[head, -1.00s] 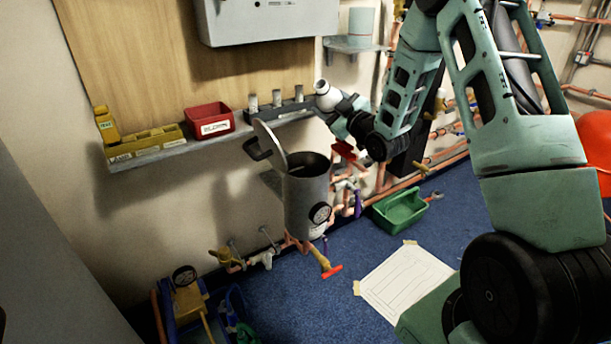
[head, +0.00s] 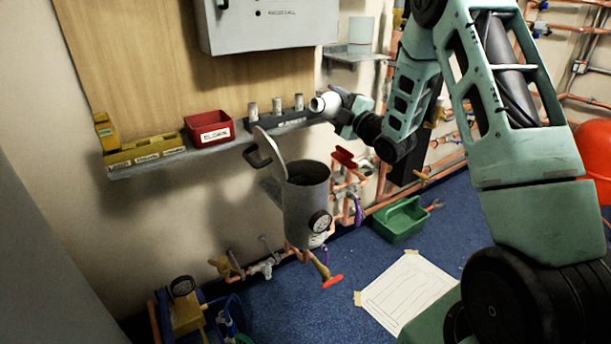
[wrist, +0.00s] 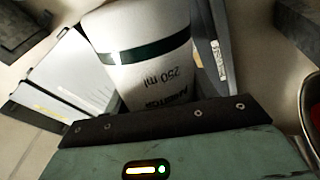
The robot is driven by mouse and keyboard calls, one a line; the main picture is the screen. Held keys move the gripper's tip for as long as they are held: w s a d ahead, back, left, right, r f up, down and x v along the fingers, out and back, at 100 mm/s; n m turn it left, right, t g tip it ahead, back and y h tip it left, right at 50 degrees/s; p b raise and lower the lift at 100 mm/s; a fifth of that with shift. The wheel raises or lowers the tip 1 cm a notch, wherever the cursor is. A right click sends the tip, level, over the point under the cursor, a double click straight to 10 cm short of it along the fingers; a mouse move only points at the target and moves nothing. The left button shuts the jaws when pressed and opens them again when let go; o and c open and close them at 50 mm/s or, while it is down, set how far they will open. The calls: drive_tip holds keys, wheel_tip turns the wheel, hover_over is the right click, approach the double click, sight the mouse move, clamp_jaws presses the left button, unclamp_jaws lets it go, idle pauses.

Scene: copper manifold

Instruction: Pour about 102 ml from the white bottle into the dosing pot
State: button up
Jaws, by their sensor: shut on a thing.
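The white bottle (head: 328,103) is in my gripper (head: 346,112), above and slightly right of the dosing pot. It lies tilted well over, with its open mouth toward the left. In the wrist view, the bottle (wrist: 150,50) has a dark green band and "250 ml" print, and my gripper (wrist: 165,118) is shut around its body. The dosing pot (head: 303,208) is a grey upright cylinder with its lid (head: 270,155) swung open at the left and a gauge on its front. I see no stream of liquid. The level inside either vessel is hidden.
A shelf (head: 150,170) behind holds a red bin (head: 210,128) and yellow trays (head: 145,148). Copper pipes and valves (head: 345,185) stand right of the pot. A green tray (head: 400,220) and a paper sheet (head: 405,290) lie on the blue floor. A grey cabinet (head: 268,25) hangs above.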

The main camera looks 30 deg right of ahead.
drive_tip(key=shift+s+a+f+n+b, duration=0.1)
drive_tip(key=shift+a+f+n+b, duration=0.2)
drive_tip(key=shift+a+n+b, duration=0.4)
drive_tip(key=shift+d+n+y+b, duration=0.15)
drive_tip(key=shift+n+y+b, duration=0.25)
drive_tip(key=shift+b, duration=0.1)
drive_tip(key=shift+n+b, duration=0.7)
drive_tip(key=shift+b, duration=0.25)
drive_tip(key=shift+a+r+n+y+b, duration=0.2)
drive_tip(key=shift+r+n+y+b, duration=0.1)
drive_tip(key=shift+r+n+b, duration=0.3)
drive_tip(key=shift+w+d+n, duration=0.25)
drive_tip(key=shift+d+n, duration=0.05)
drive_tip(key=shift+w+d, duration=0.1)
drive_tip(key=shift+d, duration=0.1)
drive_tip(key=shift+w+d+r+b, duration=0.1)
drive_tip(key=shift+d+b, duration=0.15)
drive_tip(key=shift+b, duration=0.05)
drive_tip(key=shift+d+n+y+b, duration=0.4)
drive_tip(key=shift+d+n+b, duration=0.3)
drive_tip(key=shift+d+b, duration=0.2)
drive_tip(key=shift+a+f+n+g+b, duration=0.1)
drive_tip(key=shift+f+n+g+b, duration=0.25)
drive_tip(key=shift+n+b, duration=0.75)
